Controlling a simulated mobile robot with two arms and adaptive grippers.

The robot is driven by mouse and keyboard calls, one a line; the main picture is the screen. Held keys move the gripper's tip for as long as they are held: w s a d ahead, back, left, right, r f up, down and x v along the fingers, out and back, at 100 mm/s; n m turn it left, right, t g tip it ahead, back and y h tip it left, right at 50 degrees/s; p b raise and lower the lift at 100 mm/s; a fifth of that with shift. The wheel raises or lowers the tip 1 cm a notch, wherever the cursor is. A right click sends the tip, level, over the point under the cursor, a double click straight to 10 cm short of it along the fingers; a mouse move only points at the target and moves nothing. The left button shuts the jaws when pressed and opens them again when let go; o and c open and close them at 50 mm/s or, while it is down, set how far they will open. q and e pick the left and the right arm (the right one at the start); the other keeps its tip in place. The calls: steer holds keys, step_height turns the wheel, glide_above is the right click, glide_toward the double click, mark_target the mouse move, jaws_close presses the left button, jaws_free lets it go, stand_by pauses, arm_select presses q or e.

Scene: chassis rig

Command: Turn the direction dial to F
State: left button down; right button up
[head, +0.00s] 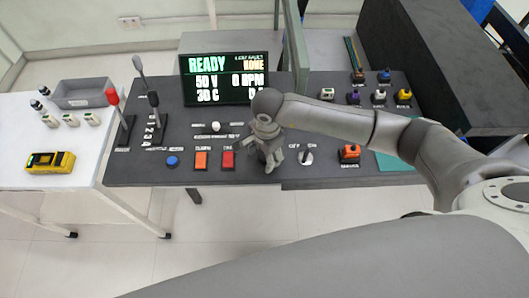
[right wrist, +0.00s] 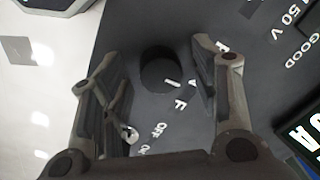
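My right gripper (head: 270,163) points down over the front middle of the panel and hides the knob in the head view. In the right wrist view its two fingers are spread apart with the knob between and beyond them. No contact shows, and the height gap is hard to judge. My left gripper is not in view.
A whitish round switch (head: 306,157) sits just right of the gripper, and an orange button (head: 349,152) farther right. A display (head: 226,79) reading READY and a clear upright panel (head: 295,50) stand behind.

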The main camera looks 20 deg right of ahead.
steer(key=c, duration=1)
steer(key=m+b, duration=0.3)
steer(key=m, duration=0.1)
steer(key=shift+f, duration=0.15)
steer(key=m+b, duration=0.2)
steer(key=m, duration=0.1)
steer(key=shift+m+b, duration=0.4)
steer(key=shift+m, duration=0.8)
steer(key=o, duration=1.1)
steer(key=shift+c, duration=0.2)
